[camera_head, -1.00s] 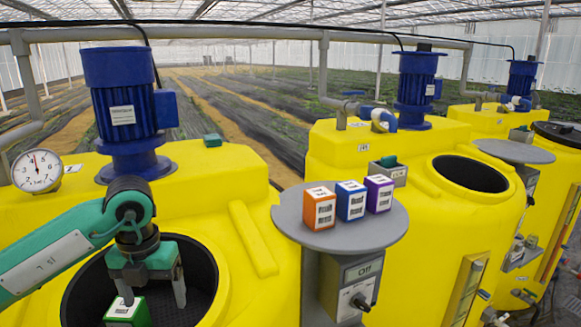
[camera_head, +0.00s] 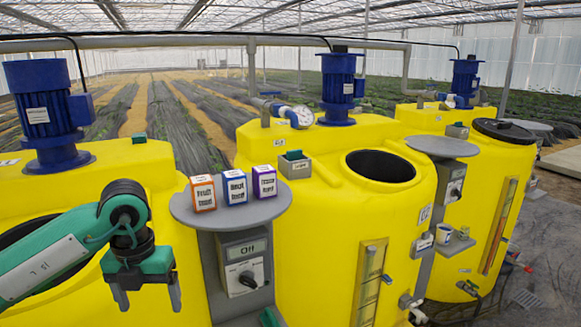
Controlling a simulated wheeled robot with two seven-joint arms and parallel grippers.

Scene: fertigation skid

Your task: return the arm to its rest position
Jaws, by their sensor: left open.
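My left arm (camera_head: 60,255) comes in from the left, green with a dark wrist joint. My left gripper (camera_head: 148,296) points down with its two grey fingers apart and nothing between them. It is in front of the nearest yellow tank (camera_head: 130,185), to the right of that tank's dark round opening (camera_head: 30,228). The arm covers part of the opening, and its inside is mostly hidden. My right gripper is not in view.
A round grey stand (camera_head: 240,212) holds an orange (camera_head: 203,193), a blue (camera_head: 235,187) and a purple box (camera_head: 264,181). Below it is a switch box (camera_head: 243,262) reading "Off". A second tank (camera_head: 300,215) has an open hole. A small green thing (camera_head: 268,317) is cut off at the bottom edge.

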